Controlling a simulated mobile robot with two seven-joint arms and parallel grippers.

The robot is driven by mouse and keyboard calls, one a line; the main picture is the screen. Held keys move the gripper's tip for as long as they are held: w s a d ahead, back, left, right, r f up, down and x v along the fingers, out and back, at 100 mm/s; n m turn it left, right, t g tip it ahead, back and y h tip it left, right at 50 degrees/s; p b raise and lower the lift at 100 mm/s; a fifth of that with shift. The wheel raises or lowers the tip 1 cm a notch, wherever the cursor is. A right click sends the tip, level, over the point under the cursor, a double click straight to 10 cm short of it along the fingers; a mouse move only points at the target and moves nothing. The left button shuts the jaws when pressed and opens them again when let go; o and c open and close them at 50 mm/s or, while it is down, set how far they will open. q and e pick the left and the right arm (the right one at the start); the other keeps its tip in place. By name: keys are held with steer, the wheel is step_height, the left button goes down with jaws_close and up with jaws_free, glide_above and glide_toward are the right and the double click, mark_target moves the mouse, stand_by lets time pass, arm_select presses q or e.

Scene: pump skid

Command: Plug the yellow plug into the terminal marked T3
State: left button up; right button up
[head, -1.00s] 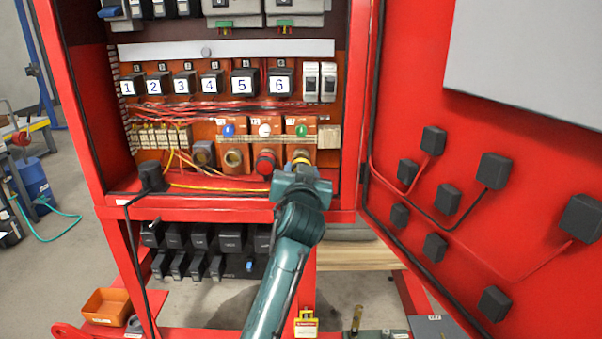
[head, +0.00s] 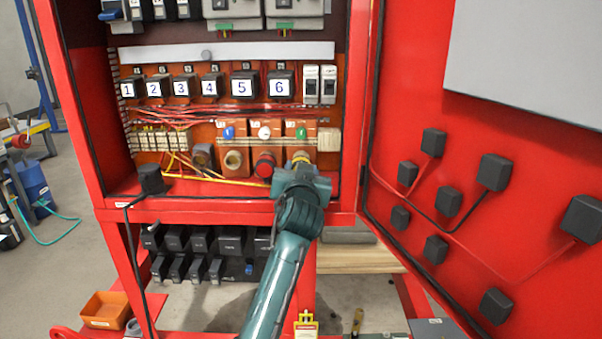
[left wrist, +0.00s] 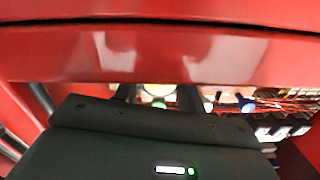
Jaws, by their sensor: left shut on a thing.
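The yellow plug (head: 301,157) shows as a yellow ring just beyond my left gripper (head: 301,168). The gripper is shut on it and mostly hides it. It is at the front of the rightmost of three orange terminal blocks (head: 301,131), the one with a green marker. Its lettering is too small to read. Whether the plug is seated in the socket or only in front of it cannot be told. In the left wrist view the yellow plug (left wrist: 158,90) shows between the two dark fingers, partly cut off by a red beam. My right gripper is not in view.
A red plug (head: 264,165) is at the middle terminal; the left socket (head: 233,161) looks open. A yellow cable (head: 235,182) lies along the cabinet floor. A black block (head: 151,180) stands at left. The red cabinet sill (head: 200,211) runs below the gripper; the open door (head: 400,120) is at right.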

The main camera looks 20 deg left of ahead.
arm_select(q)
steer(key=shift+w+a, duration=0.1)
steer(key=shift+w, duration=0.4)
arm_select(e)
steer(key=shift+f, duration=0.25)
arm_select(q)
steer(key=shift+w, duration=0.1)
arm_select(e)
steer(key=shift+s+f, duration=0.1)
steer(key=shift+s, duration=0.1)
arm_select(q)
steer(key=o, duration=1)
steer(key=shift+o, duration=0.2)
steer(key=shift+s+f, duration=0.1)
steer(key=shift+s, duration=0.2)
steer(key=b+v, duration=0.1)
steer(key=v, duration=0.5)
steer(key=shift+s, duration=0.4)
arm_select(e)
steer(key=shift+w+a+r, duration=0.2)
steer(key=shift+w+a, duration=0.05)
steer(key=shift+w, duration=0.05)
